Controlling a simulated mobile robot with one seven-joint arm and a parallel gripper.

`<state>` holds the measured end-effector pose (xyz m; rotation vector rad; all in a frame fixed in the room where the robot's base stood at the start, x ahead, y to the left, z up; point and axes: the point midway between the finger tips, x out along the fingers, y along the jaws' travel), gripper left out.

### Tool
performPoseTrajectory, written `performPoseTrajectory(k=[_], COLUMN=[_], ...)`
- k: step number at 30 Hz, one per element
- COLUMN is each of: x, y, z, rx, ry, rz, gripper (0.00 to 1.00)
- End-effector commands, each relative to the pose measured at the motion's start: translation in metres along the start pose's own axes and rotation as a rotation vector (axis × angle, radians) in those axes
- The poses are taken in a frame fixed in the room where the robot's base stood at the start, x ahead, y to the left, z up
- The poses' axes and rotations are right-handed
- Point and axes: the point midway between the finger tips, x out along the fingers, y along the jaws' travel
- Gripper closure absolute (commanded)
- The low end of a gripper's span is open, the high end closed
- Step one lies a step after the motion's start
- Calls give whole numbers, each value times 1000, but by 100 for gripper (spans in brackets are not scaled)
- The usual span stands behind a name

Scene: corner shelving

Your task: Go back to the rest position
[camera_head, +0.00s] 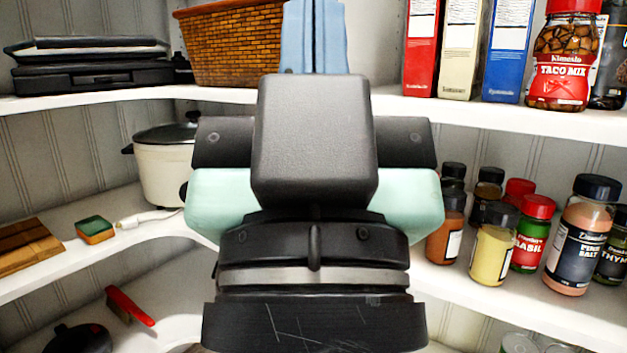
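My gripper (314,145) is in the middle of the view, seen from behind, with its black housing and pale green sides in front of the shelving. Its fingers are hidden behind the housing, so I cannot see whether they are open or shut. A light blue item (300,38) shows just above the housing, in front of or beside the basket. Its lower part is hidden, and I cannot tell whether it touches my gripper.
The upper shelf (85,104) holds a black case (90,78), a wicker basket (228,45), boxes and a taco mix jar (567,60). Lower down are a white cooker (165,165), a sponge (95,229), a cutting board (28,246), a red-handled brush (130,306) and several spice jars (533,232).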

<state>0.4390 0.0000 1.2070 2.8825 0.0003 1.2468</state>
Motion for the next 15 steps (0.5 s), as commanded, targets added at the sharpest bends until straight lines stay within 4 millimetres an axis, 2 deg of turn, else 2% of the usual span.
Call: performPoseTrajectory(k=[1,15], x=[24,132], y=[0,0], z=[-22,-122], rx=[0,0], ry=[-1,-4], rz=[0,0], gripper=[100,100])
